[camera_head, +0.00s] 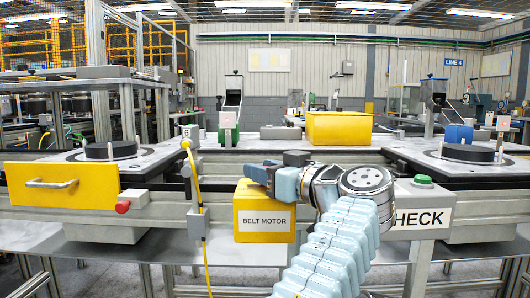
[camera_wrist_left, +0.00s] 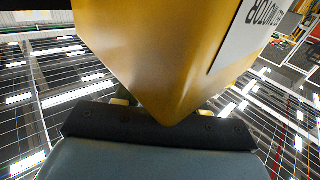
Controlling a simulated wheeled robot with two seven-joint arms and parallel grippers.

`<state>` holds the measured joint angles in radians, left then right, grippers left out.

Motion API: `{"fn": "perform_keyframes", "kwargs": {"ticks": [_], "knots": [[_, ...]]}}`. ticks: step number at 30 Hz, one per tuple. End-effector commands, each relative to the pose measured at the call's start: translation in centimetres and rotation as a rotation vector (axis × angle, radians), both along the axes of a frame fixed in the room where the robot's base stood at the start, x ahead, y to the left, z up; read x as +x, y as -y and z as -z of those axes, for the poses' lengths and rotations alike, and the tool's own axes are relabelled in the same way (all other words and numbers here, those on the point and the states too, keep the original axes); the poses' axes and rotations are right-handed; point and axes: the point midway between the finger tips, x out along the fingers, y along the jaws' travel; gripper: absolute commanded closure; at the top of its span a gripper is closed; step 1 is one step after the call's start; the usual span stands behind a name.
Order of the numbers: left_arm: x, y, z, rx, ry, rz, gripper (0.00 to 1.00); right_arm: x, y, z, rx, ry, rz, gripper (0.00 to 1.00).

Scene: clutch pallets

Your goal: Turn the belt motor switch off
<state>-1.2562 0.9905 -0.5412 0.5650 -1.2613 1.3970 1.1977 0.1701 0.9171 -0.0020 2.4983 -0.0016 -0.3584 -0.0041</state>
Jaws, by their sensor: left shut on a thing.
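The belt motor switch is a yellow box (camera_head: 265,222) labelled BELT MOTOR, right of the yellow cable post in the head view. My left gripper (camera_head: 256,174) reaches in from the right at the top of this box. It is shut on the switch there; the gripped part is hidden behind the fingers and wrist. In the left wrist view the yellow box (camera_wrist_left: 165,60) fills the upper middle, its label tilted at the right. Its corner comes down close to the dark gripper body and covers most of the fingers. My right gripper is out of view.
A yellow drawer (camera_head: 62,183) with a red button (camera_head: 122,207) is at the left. The grey CHECK box (camera_head: 422,208) with a green button (camera_head: 422,179) stands right of my arm. A yellow bin (camera_head: 339,128) sits behind on the conveyor. A yellow cable (camera_head: 200,225) hangs left of the switch.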

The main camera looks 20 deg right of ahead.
Motion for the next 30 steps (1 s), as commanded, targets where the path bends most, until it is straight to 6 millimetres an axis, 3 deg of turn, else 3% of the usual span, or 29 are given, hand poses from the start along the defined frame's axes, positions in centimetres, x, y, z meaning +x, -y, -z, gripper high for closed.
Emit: {"fn": "perform_keyframes", "kwargs": {"ticks": [1,5,20,21,25,30], "knots": [[0.03,-0.07,-0.96,0.001,0.013,-0.013,0.91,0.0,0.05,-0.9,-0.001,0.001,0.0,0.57],[0.03,-0.13,-0.86,-0.001,0.014,-0.044,0.91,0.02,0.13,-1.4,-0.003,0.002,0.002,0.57],[0.04,-0.23,-0.68,0.0,0.015,-0.065,0.91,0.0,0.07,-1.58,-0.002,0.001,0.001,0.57],[0.05,-0.25,-0.68,-0.001,0.014,-0.065,0.59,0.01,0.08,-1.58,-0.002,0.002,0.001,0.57],[0.05,-0.22,-0.61,-0.001,0.013,-0.065,0.39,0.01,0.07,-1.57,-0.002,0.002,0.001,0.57],[0.05,-0.15,-0.37,0.0,0.008,-0.066,0.39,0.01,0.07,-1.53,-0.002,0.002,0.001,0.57]]}}
